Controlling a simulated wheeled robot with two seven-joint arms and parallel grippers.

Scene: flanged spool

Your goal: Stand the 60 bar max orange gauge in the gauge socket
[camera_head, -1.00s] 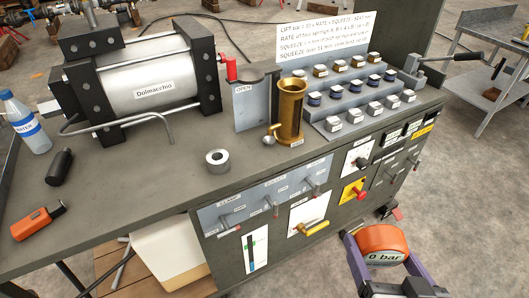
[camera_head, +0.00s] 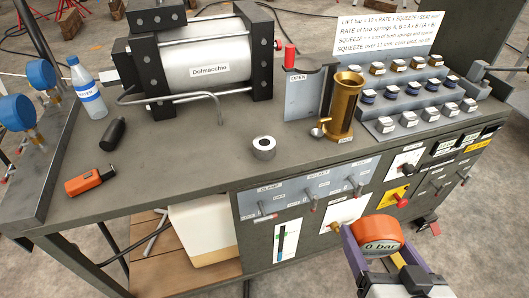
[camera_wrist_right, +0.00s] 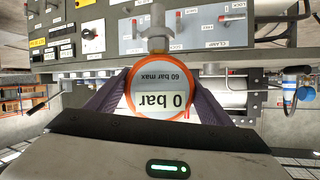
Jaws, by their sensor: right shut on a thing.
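The orange gauge (camera_head: 378,232) is in my right gripper (camera_head: 374,246), in front of the bench and off its top. In the right wrist view the gauge (camera_wrist_right: 161,98) has a white face reading "0 bar" and "60 bar max", upside down in the picture. Its grey metal stem (camera_wrist_right: 157,32) points to the top of that picture. The purple fingers of my right gripper (camera_wrist_right: 160,103) are shut on its sides. A short grey ring with a dark hole (camera_head: 263,148) stands on the bench top; I cannot tell if it is the gauge socket. My left gripper is not in view.
The bench front carries levers and a yellow panel (camera_head: 394,196) close to my gripper. A brass cylinder (camera_head: 343,105), a large press (camera_head: 200,60) and a water bottle (camera_head: 87,88) stand on top. Blue gauges (camera_head: 38,75) are at left. The bench top around the ring is clear.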

